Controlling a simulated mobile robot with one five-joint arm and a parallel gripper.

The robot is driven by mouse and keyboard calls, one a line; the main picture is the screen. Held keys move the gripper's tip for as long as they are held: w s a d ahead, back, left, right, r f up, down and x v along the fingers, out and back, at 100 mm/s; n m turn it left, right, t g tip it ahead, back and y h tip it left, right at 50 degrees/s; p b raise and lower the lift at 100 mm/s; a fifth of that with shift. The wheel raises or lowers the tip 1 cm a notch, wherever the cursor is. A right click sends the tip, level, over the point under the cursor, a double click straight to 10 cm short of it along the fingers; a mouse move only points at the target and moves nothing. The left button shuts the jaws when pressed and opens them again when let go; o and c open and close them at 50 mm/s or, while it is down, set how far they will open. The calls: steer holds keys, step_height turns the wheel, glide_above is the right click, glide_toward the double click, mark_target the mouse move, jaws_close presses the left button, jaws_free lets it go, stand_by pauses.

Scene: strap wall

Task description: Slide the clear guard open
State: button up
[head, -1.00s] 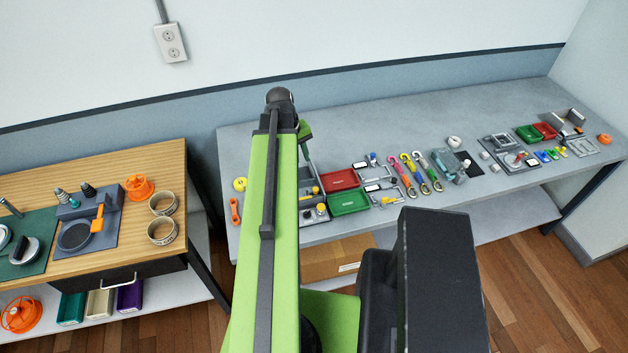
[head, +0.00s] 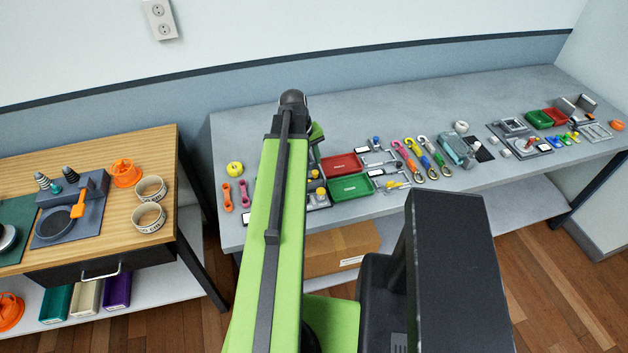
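I cannot clearly make out the clear guard. A pale blue-grey, partly see-through-looking fixture (head: 455,150) stands on the grey bench beside the colored hooks, but it is too small to tell whether it bears the guard. My green arm rises through the middle of the head view, and a short green link shows behind its dark top joint. My gripper is not visible; the arm hides the area beyond it.
The grey bench (head: 400,100) holds a red tray (head: 341,163), a green tray (head: 350,187), several hooks (head: 428,158) and small fixtures. A wooden table (head: 100,150) stands at left, with a gap between. The bench's rear strip is clear. A cardboard box (head: 340,250) sits below.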

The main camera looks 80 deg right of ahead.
mark_target(314, 172)
steer(key=b+x, duration=0.4)
steer(key=x, duration=0.1)
steer(key=shift+f, duration=0.35)
steer(key=shift+r, duration=0.1)
jaws_close()
stand_by(0.9)
